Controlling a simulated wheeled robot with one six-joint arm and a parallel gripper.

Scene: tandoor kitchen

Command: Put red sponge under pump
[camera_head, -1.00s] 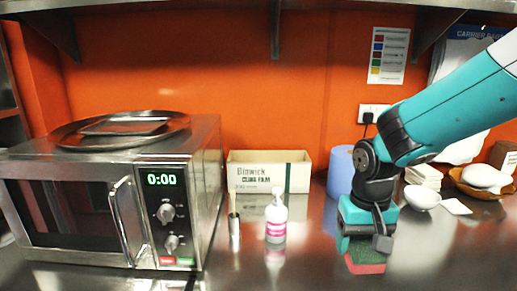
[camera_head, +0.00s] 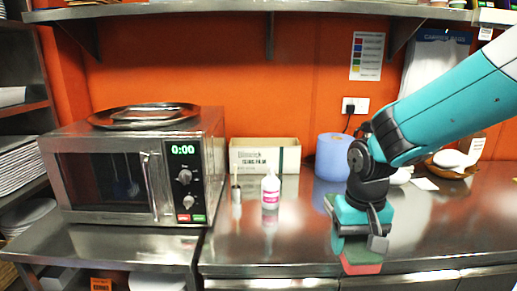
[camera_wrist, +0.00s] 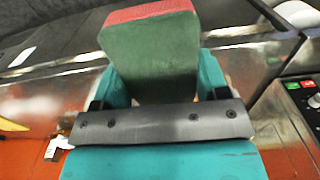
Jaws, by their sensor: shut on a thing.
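The red sponge (camera_head: 361,264), red on one face and green on the other, is held in my gripper (camera_head: 362,243), which is shut on it. In the head view it hangs below the gripper near the counter's front edge. In the wrist view the sponge (camera_wrist: 152,55) stands between the two teal fingers, its green side toward the camera. The pump bottle (camera_head: 270,192), white with a pink label, stands upright on the steel counter, left of my gripper and apart from it.
A microwave (camera_head: 130,170) with trays on top stands at the left. A cling film box (camera_head: 264,155), a small cup with a stick (camera_head: 236,192) and a blue roll (camera_head: 332,157) stand near the bottle. The counter (camera_head: 300,235) between bottle and gripper is clear.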

